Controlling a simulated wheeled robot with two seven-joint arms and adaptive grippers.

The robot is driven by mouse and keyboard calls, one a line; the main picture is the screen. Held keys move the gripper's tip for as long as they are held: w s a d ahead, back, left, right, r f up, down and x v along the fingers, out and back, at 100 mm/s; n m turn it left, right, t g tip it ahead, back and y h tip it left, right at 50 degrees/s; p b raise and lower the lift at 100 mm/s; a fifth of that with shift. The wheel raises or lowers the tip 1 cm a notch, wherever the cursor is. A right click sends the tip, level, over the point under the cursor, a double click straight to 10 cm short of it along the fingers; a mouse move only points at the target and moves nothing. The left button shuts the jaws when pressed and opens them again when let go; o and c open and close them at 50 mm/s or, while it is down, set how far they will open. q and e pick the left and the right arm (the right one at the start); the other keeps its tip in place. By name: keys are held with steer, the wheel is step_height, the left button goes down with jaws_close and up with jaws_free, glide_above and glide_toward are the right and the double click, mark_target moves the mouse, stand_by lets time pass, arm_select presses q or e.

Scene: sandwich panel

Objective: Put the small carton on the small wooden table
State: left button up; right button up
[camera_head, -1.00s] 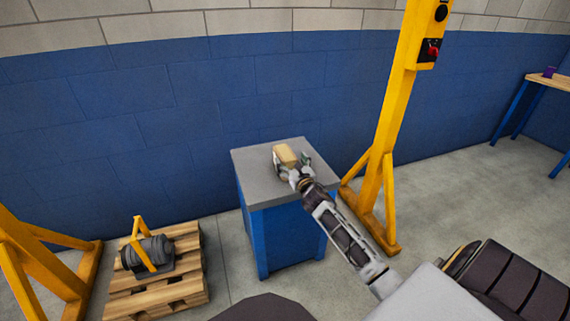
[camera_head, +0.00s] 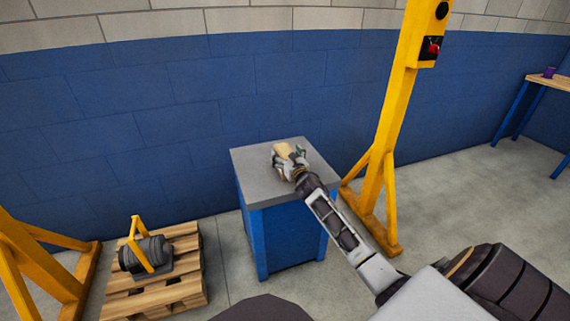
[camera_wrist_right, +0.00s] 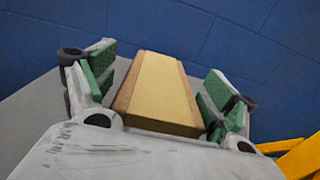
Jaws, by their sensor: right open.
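The small carton (camera_head: 282,150) is a tan box on the grey top of a blue cabinet (camera_head: 262,167). In the right wrist view the carton (camera_wrist_right: 158,88) lies between the green-padded fingers of my right gripper (camera_wrist_right: 155,82). The fingers are open, with a gap visible on the left side; the right finger is close to the carton. In the head view my right gripper (camera_head: 287,158) is around the carton and partly hides it. A small wooden table (camera_head: 552,82) with blue legs stands at the far right. My left gripper is not in view.
A yellow post frame (camera_head: 388,130) with a red switch stands right of the cabinet. A wooden pallet (camera_head: 150,298) with a grey motor (camera_head: 147,254) lies at the lower left. A purple cup (camera_head: 549,72) stands on the wooden table. Open floor lies at the right.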

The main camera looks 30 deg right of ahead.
steer(key=shift+w, duration=0.1)
stand_by(0.4)
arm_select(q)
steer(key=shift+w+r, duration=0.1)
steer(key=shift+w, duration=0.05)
arm_select(e)
steer(key=shift+r, duration=0.1)
steer(key=c, duration=1.2)
steer(key=shift+r, duration=0.15)
steer(key=shift+c, duration=0.2)
steer(key=shift+r+p, duration=0.3)
steer(key=shift+r, duration=0.2)
step_height(320, 180, up, 7)
steer(key=p, duration=0.3)
steer(key=shift+f, duration=0.15)
steer(key=shift+c, duration=0.2)
arm_select(q)
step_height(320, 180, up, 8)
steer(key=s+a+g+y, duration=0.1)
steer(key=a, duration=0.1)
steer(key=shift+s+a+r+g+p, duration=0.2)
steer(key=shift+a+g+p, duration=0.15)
steer(key=shift+p, duration=0.1)
arm_select(e)
steer(key=shift+r, duration=1)
